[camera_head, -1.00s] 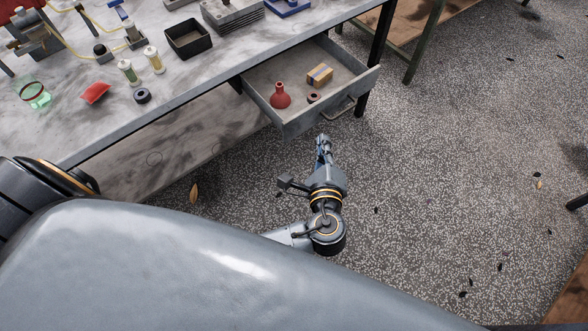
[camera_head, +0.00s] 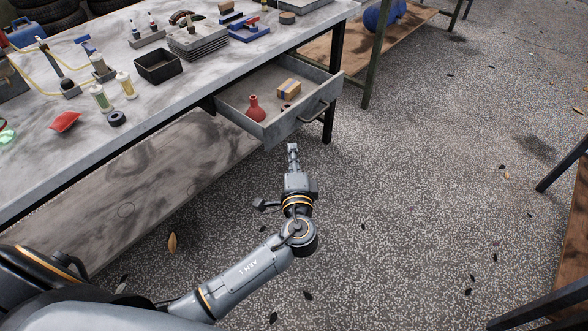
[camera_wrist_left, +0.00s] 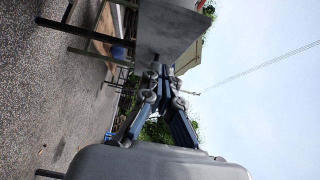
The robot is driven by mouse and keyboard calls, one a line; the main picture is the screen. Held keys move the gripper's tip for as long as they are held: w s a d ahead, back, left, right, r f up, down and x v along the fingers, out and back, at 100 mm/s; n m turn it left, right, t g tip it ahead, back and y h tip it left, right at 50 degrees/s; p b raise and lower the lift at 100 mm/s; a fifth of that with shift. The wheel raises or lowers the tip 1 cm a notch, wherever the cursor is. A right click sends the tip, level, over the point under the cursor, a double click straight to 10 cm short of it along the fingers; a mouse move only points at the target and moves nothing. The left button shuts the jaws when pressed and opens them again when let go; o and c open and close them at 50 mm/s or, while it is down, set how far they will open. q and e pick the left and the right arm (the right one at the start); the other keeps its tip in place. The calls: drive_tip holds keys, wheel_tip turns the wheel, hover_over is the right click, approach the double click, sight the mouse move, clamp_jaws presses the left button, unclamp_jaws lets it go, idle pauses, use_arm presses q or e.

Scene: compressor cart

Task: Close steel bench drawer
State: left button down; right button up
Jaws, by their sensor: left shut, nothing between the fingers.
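The steel bench drawer (camera_head: 280,131) stands pulled out from under the bench top. A red flask (camera_head: 255,108) and a small cardboard box (camera_head: 289,88) lie in it. Its bar handle (camera_head: 311,113) is on the front face, toward the right. My left gripper (camera_head: 293,147) is shut and empty, just in front of the drawer's front, left of the handle. In the left wrist view the gripper (camera_wrist_left: 158,72) points at a grey panel (camera_wrist_left: 168,30), which seems to be the drawer front. I cannot tell whether they touch. My right gripper is not in view.
The grey bench (camera_head: 190,90) carries a black tray (camera_head: 158,66), bottles, a red pouch (camera_head: 65,122) and metal plates. A bench leg (camera_head: 334,90) stands right of the drawer. The speckled floor in front and to the right is mostly open.

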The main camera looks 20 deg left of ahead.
sight(221, 106)
use_arm(q)
drive_tip(key=a, duration=0.1)
drive_tip(key=w+a, duration=0.1)
drive_tip(key=a, duration=0.1)
drive_tip(key=w+a, duration=0.1)
drive_tip(key=shift+w+a, duration=0.15)
drive_tip(key=shift+w, duration=0.1)
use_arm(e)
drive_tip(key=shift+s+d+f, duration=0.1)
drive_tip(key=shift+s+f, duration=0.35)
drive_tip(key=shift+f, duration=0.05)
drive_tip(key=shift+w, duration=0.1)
